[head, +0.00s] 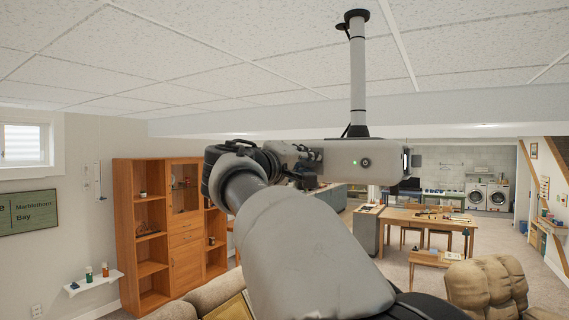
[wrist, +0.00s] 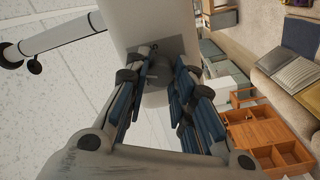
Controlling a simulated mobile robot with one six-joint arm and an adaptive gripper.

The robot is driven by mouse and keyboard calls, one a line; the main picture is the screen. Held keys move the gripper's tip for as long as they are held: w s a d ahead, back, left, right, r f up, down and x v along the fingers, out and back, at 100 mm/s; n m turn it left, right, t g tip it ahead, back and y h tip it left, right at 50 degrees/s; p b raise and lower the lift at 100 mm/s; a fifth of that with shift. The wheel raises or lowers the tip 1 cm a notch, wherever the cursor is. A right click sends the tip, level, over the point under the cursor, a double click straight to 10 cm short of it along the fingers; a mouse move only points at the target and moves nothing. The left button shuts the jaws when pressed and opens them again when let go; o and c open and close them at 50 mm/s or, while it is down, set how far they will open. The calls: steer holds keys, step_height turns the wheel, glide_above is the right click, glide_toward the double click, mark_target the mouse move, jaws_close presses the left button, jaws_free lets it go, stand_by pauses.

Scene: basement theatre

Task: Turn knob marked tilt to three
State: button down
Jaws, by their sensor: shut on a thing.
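A pale grey projector (head: 345,156) hangs from the ceiling on a pole. Its grey body also shows at the top of the wrist view (wrist: 155,22). My gripper (head: 308,168) is at the left end of the projector in the head view, partly hidden by my arm. In the wrist view my gripper (wrist: 158,72) has its blue-padded fingers on both sides of a dark knob (wrist: 154,78) on the projector's face, and it is shut on it. The knob's marking, numbers and pointer cannot be read.
The ceiling pole (head: 357,75) rises above the projector. A wooden shelf unit (head: 150,225) stands at left, a brown armchair (head: 488,283) at lower right, and a wooden table (head: 425,214) farther back. The air around the projector looks clear.

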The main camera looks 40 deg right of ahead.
steer(key=shift+n, duration=2)
steer(key=c, duration=1.3)
jaws_free()
steer(key=shift+c, duration=0.2)
steer(key=v, duration=1.2)
steer(key=shift+s+f, duration=0.1)
steer(key=shift+f, duration=0.1)
